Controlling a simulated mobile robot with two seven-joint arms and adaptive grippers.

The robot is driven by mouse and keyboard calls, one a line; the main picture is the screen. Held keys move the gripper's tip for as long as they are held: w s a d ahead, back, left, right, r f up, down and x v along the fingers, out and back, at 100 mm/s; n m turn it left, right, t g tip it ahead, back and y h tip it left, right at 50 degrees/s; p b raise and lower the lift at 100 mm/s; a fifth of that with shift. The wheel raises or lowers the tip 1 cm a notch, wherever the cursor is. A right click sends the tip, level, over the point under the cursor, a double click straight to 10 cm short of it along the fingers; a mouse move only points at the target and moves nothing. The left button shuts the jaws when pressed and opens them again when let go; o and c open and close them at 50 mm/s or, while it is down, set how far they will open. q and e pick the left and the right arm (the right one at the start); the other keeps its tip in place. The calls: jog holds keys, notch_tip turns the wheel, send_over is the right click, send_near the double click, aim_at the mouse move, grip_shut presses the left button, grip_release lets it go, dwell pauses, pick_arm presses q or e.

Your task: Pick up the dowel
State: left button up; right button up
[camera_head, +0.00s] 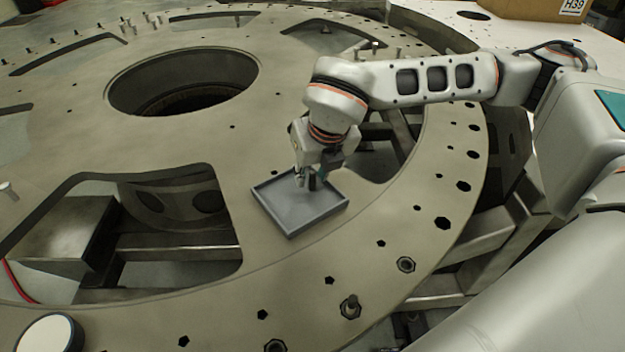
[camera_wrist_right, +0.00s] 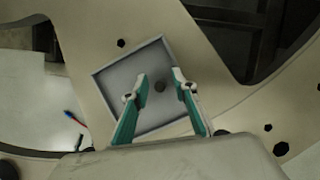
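A shallow grey square tray (camera_head: 290,222) lies on the big turret plate (camera_head: 372,262). My right gripper (camera_head: 306,182) points down over the tray's far part. In the right wrist view the tray (camera_wrist_right: 112,78) fills the middle, and my right gripper (camera_wrist_right: 161,87) is open with its fingertips apart. A small dark round shape, seemingly the dowel seen end-on (camera_wrist_right: 160,86), shows between the fingertips with a gap on each side. In the head view the fingers hide it, so its height and standing cannot be told. My left gripper is not in view.
A large round opening (camera_head: 183,82) and several wide cut-outs (camera_head: 130,232) break the plate. A cardboard box (camera_head: 540,8) is at the back right.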

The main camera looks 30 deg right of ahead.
grip_shut()
jog(key=shift+r, duration=0.15)
